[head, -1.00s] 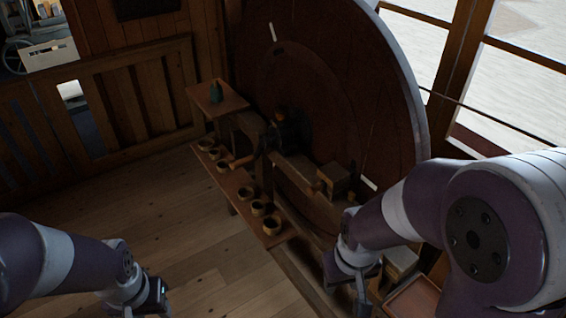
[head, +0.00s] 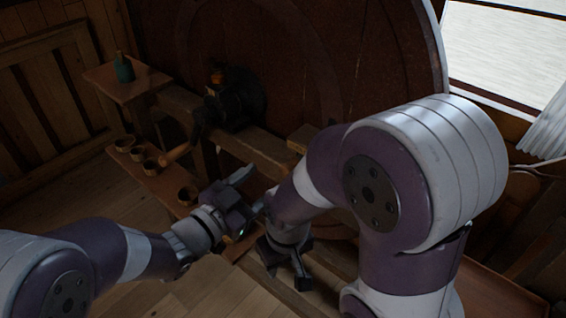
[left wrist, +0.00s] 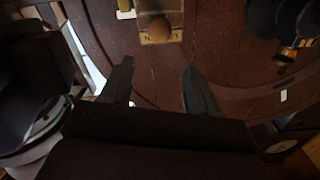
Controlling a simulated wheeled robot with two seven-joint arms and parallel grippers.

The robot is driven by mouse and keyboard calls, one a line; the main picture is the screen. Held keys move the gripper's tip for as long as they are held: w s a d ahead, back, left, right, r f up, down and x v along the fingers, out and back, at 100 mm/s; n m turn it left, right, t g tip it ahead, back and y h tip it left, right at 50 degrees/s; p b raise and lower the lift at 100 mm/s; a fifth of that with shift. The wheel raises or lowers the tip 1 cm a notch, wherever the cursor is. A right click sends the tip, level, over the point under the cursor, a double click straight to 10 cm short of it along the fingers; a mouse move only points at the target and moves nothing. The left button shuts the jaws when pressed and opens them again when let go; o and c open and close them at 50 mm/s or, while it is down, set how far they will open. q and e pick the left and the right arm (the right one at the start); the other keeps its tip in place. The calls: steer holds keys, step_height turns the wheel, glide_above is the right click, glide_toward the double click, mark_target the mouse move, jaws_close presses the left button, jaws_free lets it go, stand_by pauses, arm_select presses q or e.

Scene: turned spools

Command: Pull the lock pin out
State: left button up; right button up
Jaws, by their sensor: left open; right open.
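A round brown knob (left wrist: 160,28) stands out in front of a light wooden block with dark lettering (left wrist: 157,40), at the top middle of the left wrist view. It looks like the lock pin's head; its shaft cannot be made out. In the head view the block's top (head: 302,138) shows partly behind my right arm, and the knob is hidden. My left gripper (head: 254,190) is open and empty, in front of the wooden beam. In the left wrist view its fingers (left wrist: 157,78) appear below the knob, apart from it. My right gripper (head: 287,268) is open, lower down, pointing downward.
A large dark red wheel (head: 340,60) stands behind the wooden beam (head: 250,147). A crank with a wooden handle (head: 178,153) sticks out at left. Several small bowls (head: 150,166) stand on a low shelf. A green bottle (head: 124,68) stands on a small ledge. My arms are close together.

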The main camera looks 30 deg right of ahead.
mark_target(283, 175)
arm_select(q)
steer(key=d+f, duration=0.1)
steer(key=w+d+f+b, duration=0.1)
steer(key=d, duration=0.1)
steer(key=w+d+f, duration=0.1)
steer(key=shift+w+d+f, duration=0.15)
steer(key=shift+d+f, duration=0.05)
steer(key=shift+d, duration=0.1)
steer(key=shift+w+d+r, duration=0.15)
steer(key=shift+d, duration=0.5)
steer(key=shift+w+d+r, duration=0.1)
steer(key=shift+w+d, duration=0.05)
steer(key=shift+d, duration=0.45)
steer(key=shift+w+d, duration=0.35)
steer(key=shift+d, duration=0.1)
